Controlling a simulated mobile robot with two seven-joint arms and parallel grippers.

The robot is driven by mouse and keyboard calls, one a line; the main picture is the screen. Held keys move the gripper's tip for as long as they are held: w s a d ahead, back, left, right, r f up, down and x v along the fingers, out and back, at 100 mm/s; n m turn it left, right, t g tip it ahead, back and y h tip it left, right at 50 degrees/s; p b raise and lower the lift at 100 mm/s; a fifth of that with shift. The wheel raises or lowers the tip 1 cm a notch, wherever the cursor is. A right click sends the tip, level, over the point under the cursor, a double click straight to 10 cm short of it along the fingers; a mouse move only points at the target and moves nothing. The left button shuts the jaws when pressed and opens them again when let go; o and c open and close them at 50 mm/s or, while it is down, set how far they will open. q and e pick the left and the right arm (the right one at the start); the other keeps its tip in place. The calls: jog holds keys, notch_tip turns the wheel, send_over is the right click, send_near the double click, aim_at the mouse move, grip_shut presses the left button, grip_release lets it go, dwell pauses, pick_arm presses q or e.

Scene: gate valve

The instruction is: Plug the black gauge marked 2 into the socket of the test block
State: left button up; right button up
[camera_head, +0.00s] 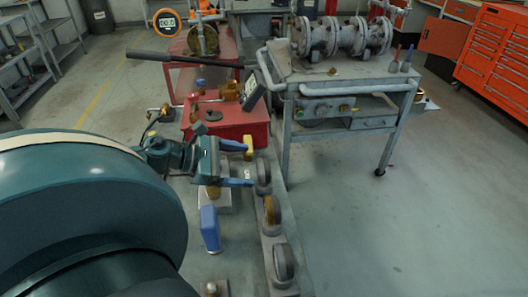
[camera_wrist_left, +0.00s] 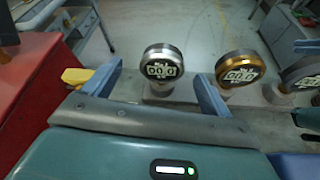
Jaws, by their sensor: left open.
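My left gripper (camera_head: 248,165) is open and empty, its blue fingers pointing at the row of gauges. In the left wrist view the gripper (camera_wrist_left: 157,72) frames a silver-rimmed gauge (camera_wrist_left: 160,65) between its fingertips; I cannot tell how near it is. A brass-rimmed gauge (camera_wrist_left: 238,70) stands to its right. A dark gauge (camera_wrist_left: 300,75), apparently the black one, is farther right, and in the head view the dark gauge (camera_head: 283,262) is nearest at the row's end. Its number is too blurred to read. A pale block with a brass fitting (camera_head: 213,191), possibly the test block, is partly hidden below my gripper.
A blue block (camera_head: 209,228) stands left of the gauges. A red box (camera_head: 232,122) with brass fittings lies beyond my gripper. A grey cart (camera_head: 340,85) carrying a flanged valve (camera_head: 340,38) is behind right. The floor at right is clear.

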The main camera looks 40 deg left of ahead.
aim_at(258, 166)
pick_arm(q)
jog(key=x, duration=0.3)
jog(key=shift+f+b, duration=0.1)
jog(key=shift+b, duration=0.25)
jog(key=b+x, duration=0.1)
jog(key=x, duration=0.1)
jog(key=b+x, duration=0.1)
jog(key=x, duration=0.1)
jog(key=shift+s+d+f, duration=0.15)
jog(key=shift+f, duration=0.15)
jog(key=shift+w+d+f, duration=0.2)
jog(key=shift+w+d, duration=0.15)
jog(key=shift+w, duration=0.15)
pick_arm(e)
jog(key=shift+w+a+f+m, duration=0.1)
jog(key=shift+f+m, duration=0.05)
jog(key=shift+f, duration=0.35)
jog(key=shift+w+a+f+m, duration=0.1)
jog(key=shift+f+m, duration=0.05)
jog(key=shift+f, duration=0.35)
pick_arm(q)
jog(key=c, duration=1.2)
jog(key=shift+o, duration=0.2)
